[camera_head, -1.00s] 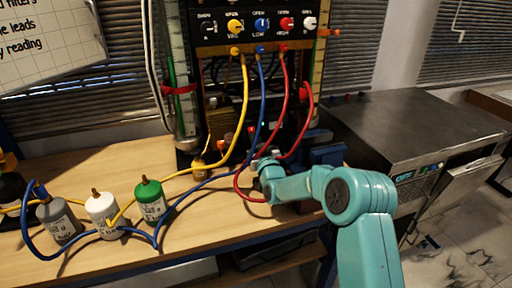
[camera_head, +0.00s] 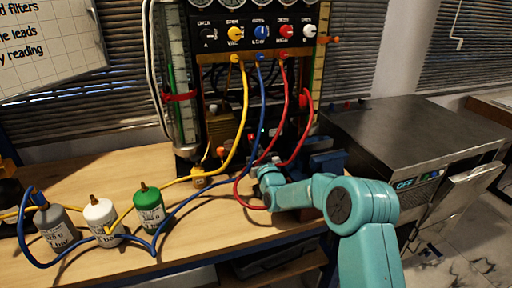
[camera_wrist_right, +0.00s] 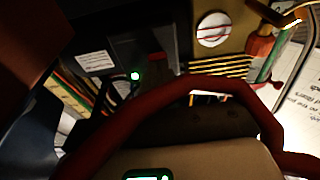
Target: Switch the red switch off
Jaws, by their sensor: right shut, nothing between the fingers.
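My right gripper (camera_head: 264,173) is at the end of the teal arm, low in front of the rig's dark lower part, beside the red hose (camera_head: 238,188). It is shut and empty; its fingertips are small and hard to make out. A small red spot (camera_head: 251,137) beside a pale light (camera_head: 262,131) shows behind and above it, apart from the gripper. In the right wrist view a red round cap (camera_wrist_right: 157,57) sits near a green light (camera_wrist_right: 135,76) on a dark box; I cannot tell whether this is the red switch or its position. My left gripper is out of view.
The red hose (camera_wrist_right: 190,88) arcs across the right wrist view. Yellow (camera_head: 244,110) and blue (camera_head: 262,95) hoses hang from the knob panel (camera_head: 215,42). Grey, white and green (camera_head: 149,208) bottles stand on the bench at left. A metal cabinet (camera_head: 420,125) is at right.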

